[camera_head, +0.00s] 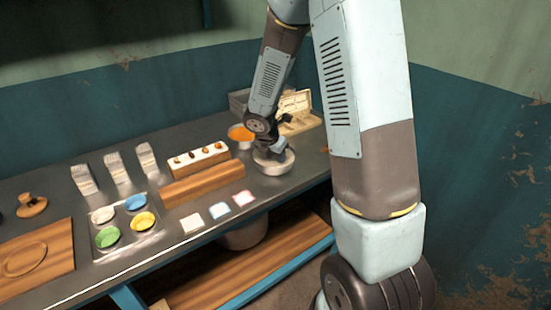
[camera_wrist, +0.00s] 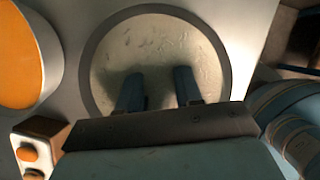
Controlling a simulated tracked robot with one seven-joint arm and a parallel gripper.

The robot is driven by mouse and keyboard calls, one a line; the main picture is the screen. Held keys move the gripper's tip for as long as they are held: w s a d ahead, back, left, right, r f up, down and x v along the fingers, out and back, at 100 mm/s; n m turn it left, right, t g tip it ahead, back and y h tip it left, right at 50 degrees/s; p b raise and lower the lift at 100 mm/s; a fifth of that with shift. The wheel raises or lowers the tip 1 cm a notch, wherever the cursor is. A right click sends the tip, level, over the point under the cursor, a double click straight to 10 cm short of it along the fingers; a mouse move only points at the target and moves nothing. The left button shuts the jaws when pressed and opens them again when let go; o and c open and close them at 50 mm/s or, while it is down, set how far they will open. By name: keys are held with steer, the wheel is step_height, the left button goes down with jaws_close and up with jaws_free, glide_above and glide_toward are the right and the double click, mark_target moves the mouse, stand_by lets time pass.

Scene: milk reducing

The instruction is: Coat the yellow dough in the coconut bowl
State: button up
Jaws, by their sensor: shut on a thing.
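The coconut bowl (camera_wrist: 150,45) is a round dish with a grey rim and pale, flaky contents, below my gripper in the wrist view. It also shows in the head view as a low round dish (camera_head: 273,162) near the right end of the counter. My gripper (camera_wrist: 160,85) points down into the bowl, its two dark blue fingers slightly apart over the pale contents. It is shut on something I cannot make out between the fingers. A yellow round item (camera_head: 143,221) sits in the metal tray at the left; whether it is dough is unclear.
The metal tray (camera_head: 126,243) also holds green, blue and whitish rounds. An orange bowl (camera_head: 240,133) stands just behind the coconut bowl.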

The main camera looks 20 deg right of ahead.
steer(key=shift+w+d, duration=0.2)
steer(key=shift+d, duration=0.1)
steer(key=shift+w, duration=0.25)
steer(key=shift+w+a, duration=0.15)
steer(key=shift+w, duration=0.05)
steer(key=shift+a, duration=0.3)
steer(key=shift+s+a, duration=0.15)
steer(key=shift+s, duration=0.25)
stand_by(0.3)
steer(key=shift+r, duration=0.1)
steer(key=shift+r, duration=3.65)
steer(key=shift+r, duration=0.15)
